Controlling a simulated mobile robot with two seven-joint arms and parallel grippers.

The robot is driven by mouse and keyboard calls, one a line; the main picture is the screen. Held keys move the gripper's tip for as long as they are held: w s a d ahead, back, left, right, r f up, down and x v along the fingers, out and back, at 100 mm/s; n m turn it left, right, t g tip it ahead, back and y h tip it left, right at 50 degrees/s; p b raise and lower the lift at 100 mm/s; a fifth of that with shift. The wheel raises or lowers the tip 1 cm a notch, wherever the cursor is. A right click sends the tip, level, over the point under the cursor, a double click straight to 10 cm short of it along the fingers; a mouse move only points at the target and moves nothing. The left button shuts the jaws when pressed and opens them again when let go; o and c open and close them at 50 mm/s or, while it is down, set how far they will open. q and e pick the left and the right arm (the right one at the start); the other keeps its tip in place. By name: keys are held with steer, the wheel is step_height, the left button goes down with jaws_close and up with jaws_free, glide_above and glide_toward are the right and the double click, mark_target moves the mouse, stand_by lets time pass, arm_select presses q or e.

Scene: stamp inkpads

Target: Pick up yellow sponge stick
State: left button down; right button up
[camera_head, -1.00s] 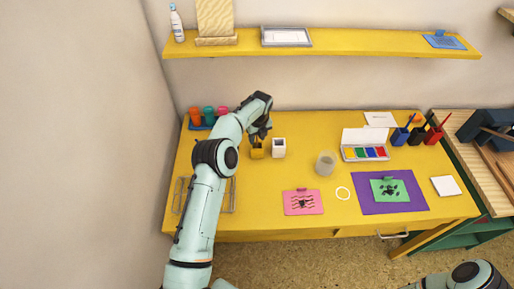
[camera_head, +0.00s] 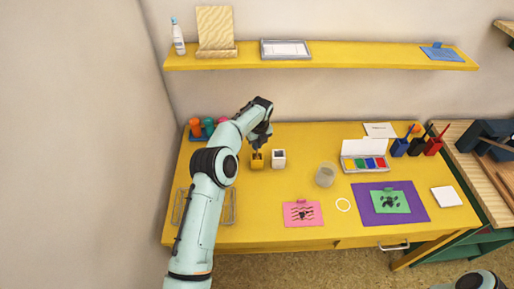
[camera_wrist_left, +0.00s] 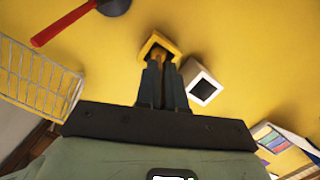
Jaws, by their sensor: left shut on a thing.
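The yellow sponge stick (camera_wrist_left: 160,54) shows as a small yellowish shaft between my left fingertips. Its lower end is hidden in a square yellow holder (camera_head: 257,162) on the yellow desk; the holder also shows in the left wrist view (camera_wrist_left: 151,43). My left gripper (camera_head: 257,147) is just above this holder. In the left wrist view its two dark fingers (camera_wrist_left: 162,66) are closed around the stick. My right gripper is out of view.
A white square holder (camera_head: 278,158) stands close to the right of the yellow one. A clear cup (camera_head: 325,175) and a paint box (camera_head: 366,160) are farther right. A wire basket (camera_wrist_left: 35,80) and a red-handled tool (camera_wrist_left: 65,24) lie to the left in the wrist view.

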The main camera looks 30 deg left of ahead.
arm_select(q)
step_height(320, 180, up, 7)
steer(key=shift+w+f+p, duration=0.1)
steer(key=shift+w+p, duration=0.05)
steer(key=shift+p, duration=0.35)
step_height(320, 180, up, 11)
steer(key=shift+f, duration=0.2)
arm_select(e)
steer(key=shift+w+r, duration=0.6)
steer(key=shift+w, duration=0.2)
